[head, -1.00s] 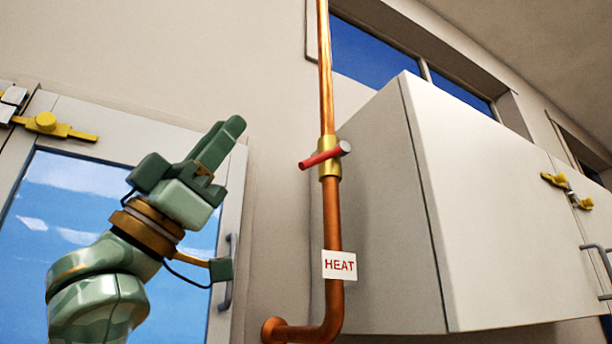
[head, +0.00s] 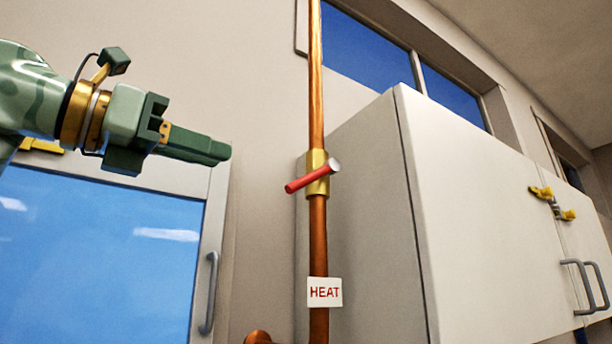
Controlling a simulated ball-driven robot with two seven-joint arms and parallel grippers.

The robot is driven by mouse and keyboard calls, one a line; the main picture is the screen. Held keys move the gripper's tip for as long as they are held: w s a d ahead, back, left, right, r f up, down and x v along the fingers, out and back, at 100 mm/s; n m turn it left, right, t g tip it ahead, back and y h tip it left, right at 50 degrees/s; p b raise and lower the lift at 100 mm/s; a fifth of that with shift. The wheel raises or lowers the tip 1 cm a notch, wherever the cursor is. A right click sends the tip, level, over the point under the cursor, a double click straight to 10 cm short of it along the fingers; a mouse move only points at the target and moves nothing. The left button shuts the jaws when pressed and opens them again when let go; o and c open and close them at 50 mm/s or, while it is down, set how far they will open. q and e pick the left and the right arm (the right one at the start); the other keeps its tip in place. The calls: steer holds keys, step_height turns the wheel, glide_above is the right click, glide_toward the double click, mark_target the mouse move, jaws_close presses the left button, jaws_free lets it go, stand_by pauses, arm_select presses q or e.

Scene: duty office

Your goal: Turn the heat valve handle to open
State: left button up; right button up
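The heat valve has a red handle (head: 308,178) on a brass body (head: 317,173), set in a vertical copper pipe (head: 316,75). The handle lies across the pipe, tilted, with its left end lower and its pale right end higher. A white tag reading HEAT (head: 324,292) is on the pipe below the valve. My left gripper (head: 222,151) is to the left of the valve, pointing right toward it and apart from it. Its fingers overlap in this view, so the gap between them cannot be judged. My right gripper is not in view.
A white wall cabinet (head: 480,200) stands close to the right of the pipe, with yellow latches (head: 552,202) and grey handles (head: 586,288). A glazed door or window (head: 95,260) with a grey handle (head: 209,293) is at the lower left. Bare wall lies between gripper and pipe.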

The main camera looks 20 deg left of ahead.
mark_target(306, 183)
arm_select(q)
steer(key=p+x, duration=0.1)
steer(key=x, duration=0.4)
steer(key=p+x, duration=0.2)
steer(key=x, duration=0.3)
steer(key=p+x, duration=0.1)
steer(key=x, duration=0.4)
steer(key=shift+d+f, duration=0.25)
steer(key=shift+d, duration=0.15)
steer(key=shift+w+d+f+p, duration=0.15)
steer(key=shift+w+p, duration=0.15)
steer(key=shift+w, duration=0.15)
jaws_close()
